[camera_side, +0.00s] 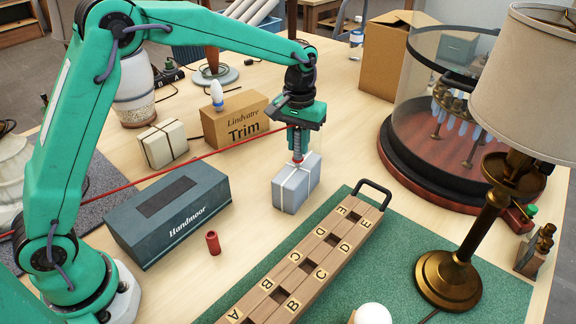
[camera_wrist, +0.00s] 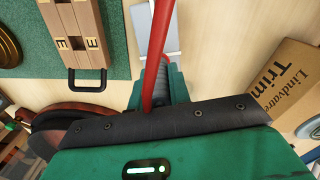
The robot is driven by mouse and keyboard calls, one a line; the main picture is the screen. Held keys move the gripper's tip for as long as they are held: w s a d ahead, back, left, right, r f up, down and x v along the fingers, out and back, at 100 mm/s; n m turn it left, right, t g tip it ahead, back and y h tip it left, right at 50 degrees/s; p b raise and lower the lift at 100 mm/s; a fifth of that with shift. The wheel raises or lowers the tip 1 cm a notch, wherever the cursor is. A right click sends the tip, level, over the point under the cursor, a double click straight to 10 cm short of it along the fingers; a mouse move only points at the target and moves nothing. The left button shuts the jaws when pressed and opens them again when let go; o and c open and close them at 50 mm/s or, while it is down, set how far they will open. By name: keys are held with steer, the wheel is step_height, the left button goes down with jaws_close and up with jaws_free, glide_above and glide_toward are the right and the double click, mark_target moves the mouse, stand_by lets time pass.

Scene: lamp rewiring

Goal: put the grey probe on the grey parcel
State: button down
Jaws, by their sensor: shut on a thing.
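The grey parcel (camera_side: 296,186) is a pale grey block with light string, lying on the bench near the middle of the side view. My gripper (camera_side: 295,128) is right above it, pointing down and shut on the grey probe (camera_side: 295,142). The probe is upright, with a ribbed grey body and a reddish lower end at the parcel's top; I cannot tell whether they touch.
The red lead (camera_side: 225,149) runs left from my gripper across the bench. A cream parcel (camera_side: 163,144), the Lindvatre Trim box (camera_side: 236,122) and the Handmoor box (camera_side: 168,213) stand to the left. A lettered wooden block (camera_side: 305,270) lies in front on a green mat (camera_side: 420,245), beside a brass lamp (camera_side: 462,255).

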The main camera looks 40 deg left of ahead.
mark_target(293, 159)
steer(key=c, duration=1.3)
jaws_free()
steer(key=shift+r, duration=0.1)
step_height(293, 159, up, 12)
steer(key=shift+r, duration=0.1)
steer(key=s+a+r+m+t, duration=0.1)
steer(key=s+a+r+t, duration=0.15)
steer(key=s, duration=0.55)
steer(key=s+a+r+m+t, duration=0.1)
steer(key=s+a+r, duration=0.1)
steer(key=s+a, duration=0.35)
steer(key=s+f+t, duration=0.1)
steer(key=s+f, duration=0.2)
steer(key=s, duration=0.4)
steer(key=s+a+f+m+t, duration=0.1)
steer(key=s+f, duration=0.2)
steer(key=s, duration=0.5)
